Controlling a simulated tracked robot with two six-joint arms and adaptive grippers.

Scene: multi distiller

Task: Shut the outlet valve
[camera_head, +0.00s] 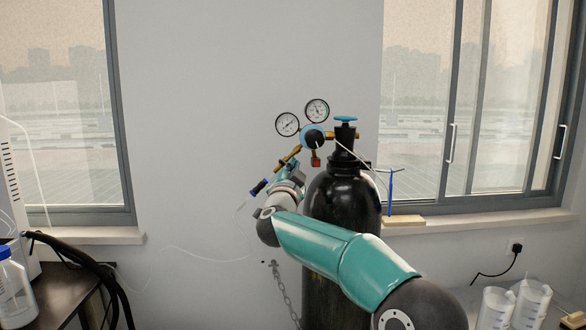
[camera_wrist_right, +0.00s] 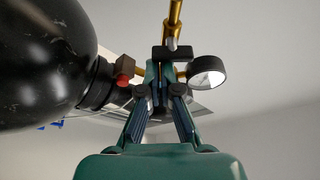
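A black gas cylinder (camera_head: 342,190) stands upright by the wall, with a regulator (camera_head: 313,136) and two round gauges at its top. A brass outlet branch (camera_head: 289,158) slants down left from the regulator toward a dark blue-and-black fitting (camera_head: 258,187). My right gripper (camera_head: 290,174) is at this branch, partly hidden by my arm. In the right wrist view, the fingertips (camera_wrist_right: 160,72) are close together below a black block on a brass stem (camera_wrist_right: 173,51), probably the outlet valve. The contact is too small to judge. My left gripper is not in view.
A cyan handwheel (camera_head: 346,119) tops the cylinder, and a red piece (camera_head: 315,162) hangs under the regulator. A gauge (camera_wrist_right: 207,74) is right of my fingers in the wrist view. Thin white tubing (camera_head: 205,258) runs along the wall. A blue stand (camera_head: 390,190) is on the sill.

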